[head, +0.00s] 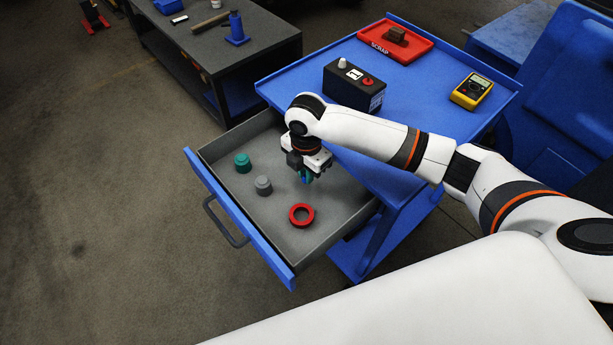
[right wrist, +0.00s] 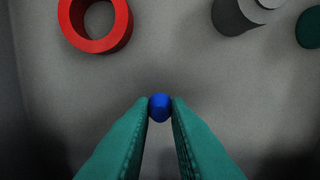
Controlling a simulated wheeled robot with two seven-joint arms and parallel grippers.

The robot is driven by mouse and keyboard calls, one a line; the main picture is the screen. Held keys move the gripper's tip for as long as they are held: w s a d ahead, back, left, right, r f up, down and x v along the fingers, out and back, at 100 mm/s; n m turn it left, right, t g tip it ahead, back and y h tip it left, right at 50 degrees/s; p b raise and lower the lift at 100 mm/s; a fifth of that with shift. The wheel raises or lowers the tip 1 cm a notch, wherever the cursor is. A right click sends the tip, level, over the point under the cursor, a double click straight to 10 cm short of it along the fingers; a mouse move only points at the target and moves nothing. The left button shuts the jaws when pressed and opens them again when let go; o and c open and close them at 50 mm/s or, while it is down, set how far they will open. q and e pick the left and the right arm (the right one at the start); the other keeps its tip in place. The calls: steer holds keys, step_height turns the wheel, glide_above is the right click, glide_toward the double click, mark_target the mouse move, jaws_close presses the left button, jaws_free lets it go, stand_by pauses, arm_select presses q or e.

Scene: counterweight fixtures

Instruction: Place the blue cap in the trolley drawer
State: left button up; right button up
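The blue cap (right wrist: 159,107) sits between the teal fingertips of my right gripper (right wrist: 160,108) in the right wrist view, with a finger against each side. In the head view my right gripper (head: 307,178) points down inside the open trolley drawer (head: 272,228), toward its back right. The cap is mostly hidden by the fingers there. Grey drawer floor shows around the cap in the wrist view; I cannot tell how high the cap is above it. My left gripper is not in view.
In the drawer are a red ring (head: 302,206), a grey knobbed piece (head: 263,185) and a green one (head: 243,163). On the blue trolley top (head: 305,75) stand a black battery-like box (head: 345,88), a yellow meter (head: 471,90) and a red scrap tray (head: 420,50). The drawer's front left floor is clear.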

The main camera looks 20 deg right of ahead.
steer(key=shift+f, duration=1.25)
steer(key=shift+f, duration=0.15)
steer(key=o, duration=0.6)
step_height(320, 180, up, 12)
steer(key=shift+r+p, duration=0.2)
steer(key=shift+p, duration=0.15)
